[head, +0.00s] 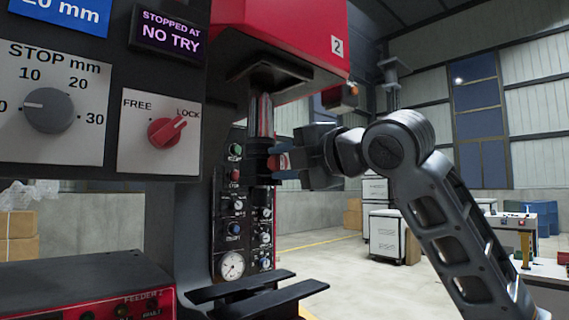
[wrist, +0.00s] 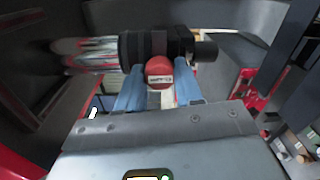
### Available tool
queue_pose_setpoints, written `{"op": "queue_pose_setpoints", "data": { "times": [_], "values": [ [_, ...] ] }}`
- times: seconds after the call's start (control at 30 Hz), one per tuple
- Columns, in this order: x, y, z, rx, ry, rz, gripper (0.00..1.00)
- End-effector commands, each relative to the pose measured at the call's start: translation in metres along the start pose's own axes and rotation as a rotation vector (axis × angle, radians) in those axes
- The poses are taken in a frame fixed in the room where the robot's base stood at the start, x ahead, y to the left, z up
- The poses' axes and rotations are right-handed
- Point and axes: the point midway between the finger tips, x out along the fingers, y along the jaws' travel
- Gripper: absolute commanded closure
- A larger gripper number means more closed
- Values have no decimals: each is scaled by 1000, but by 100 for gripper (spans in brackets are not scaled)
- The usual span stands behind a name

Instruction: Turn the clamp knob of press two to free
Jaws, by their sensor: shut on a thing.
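The clamp knob (head: 167,132) is a red dial on a white plate of press two, left of centre in the head view. My gripper (head: 281,163) is right of this plate, apart from the knob. Its blue fingers (wrist: 160,90) are shut on a red round-faced part (wrist: 159,70) with a white label. This part is at the black holder (wrist: 135,47) under the press's ram (head: 262,117). Whether the part is fixed to the holder, I cannot tell. The clamp knob is not identifiable in the wrist view.
A grey STOP mm dial (head: 49,110) is left of the clamp plate. A purple display (head: 167,34) reads STOPPED AT NO TRY. Dark fork-like bars (head: 255,298) jut out below the ram. A button-and-gauge panel (head: 233,205) stands behind. Open floor (head: 330,262) lies to the right.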

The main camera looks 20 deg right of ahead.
Motion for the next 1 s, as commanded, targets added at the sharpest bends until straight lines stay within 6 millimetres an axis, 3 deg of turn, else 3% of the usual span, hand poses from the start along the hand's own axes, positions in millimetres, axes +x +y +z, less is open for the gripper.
{"op": "queue_pose_setpoints", "data": {
  "times": [0.23, 0.27, 0.5, 0.8, 1.0],
  "values": [
    [0, 0, -1, -1, 1, 0, 95],
    [0, 0, -1, -1, 1, 1, 63],
    [0, 0, 0, 0, 1, 1, 40],
    [-2, 0, 0, 0, 0, 1, 39],
    [-28, 0, 1, -1, -2, 4, 39]
  ]
}}
